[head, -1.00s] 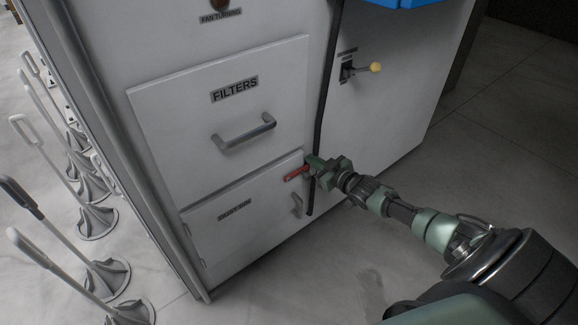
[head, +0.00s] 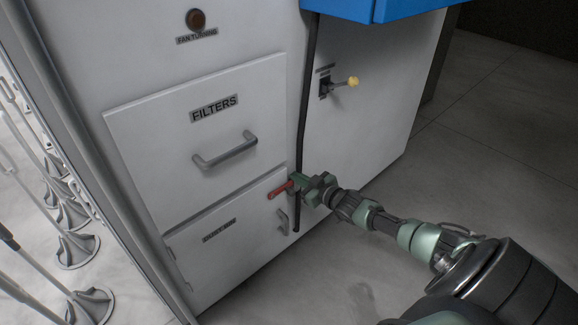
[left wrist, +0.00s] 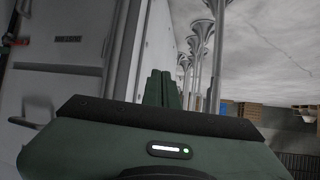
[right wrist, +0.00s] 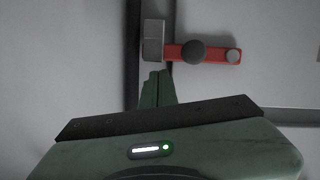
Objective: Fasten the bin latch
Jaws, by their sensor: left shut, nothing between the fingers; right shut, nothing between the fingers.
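The red bin latch (head: 280,190) lies at the upper right corner of the lower bin door (head: 215,255). In the right wrist view the latch (right wrist: 215,54) lies crosswise, with a dark round pivot, and its left end meets a grey block (right wrist: 152,42). I cannot tell whether it is engaged. My right gripper (head: 301,181) is shut and empty beside the latch's right end. In the right wrist view its fingertips (right wrist: 159,78) appear just below the latch and block; contact is unclear. My left gripper (left wrist: 164,78) is shut and empty, away from the latch.
The filters drawer (head: 200,125) with its bar handle is above the bin door. A black cable (head: 303,100) runs down the cabinet close to my right gripper. A yellow-knobbed lever (head: 350,82) sticks out at upper right. Several hoods on stands (head: 75,245) are at left.

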